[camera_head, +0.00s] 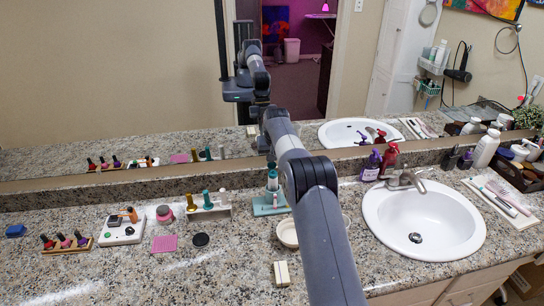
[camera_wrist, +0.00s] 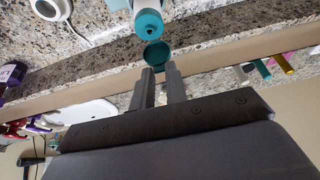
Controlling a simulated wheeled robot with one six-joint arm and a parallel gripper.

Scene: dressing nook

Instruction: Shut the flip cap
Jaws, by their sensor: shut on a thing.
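The bottle (camera_head: 272,180) stands on a teal stand (camera_head: 264,210) against the back ledge, left of my arm. In the wrist view the teal bottle top (camera_wrist: 149,24) points towards my gripper. Its round flip cap (camera_wrist: 157,52) is a darker teal disc, swung out from the bottle top and open. My gripper (camera_wrist: 160,68) has its two fingers close together at the outer edge of the flip cap, shut on it. In the head view the fingertips are mostly hidden behind my arm.
A white rack of small bottles (camera_head: 208,207) stands to the left. A cream bowl (camera_head: 288,233) sits close in front of the stand. The sink (camera_head: 424,219) lies to the right, with purple and red bottles behind it. The mirror backs the counter.

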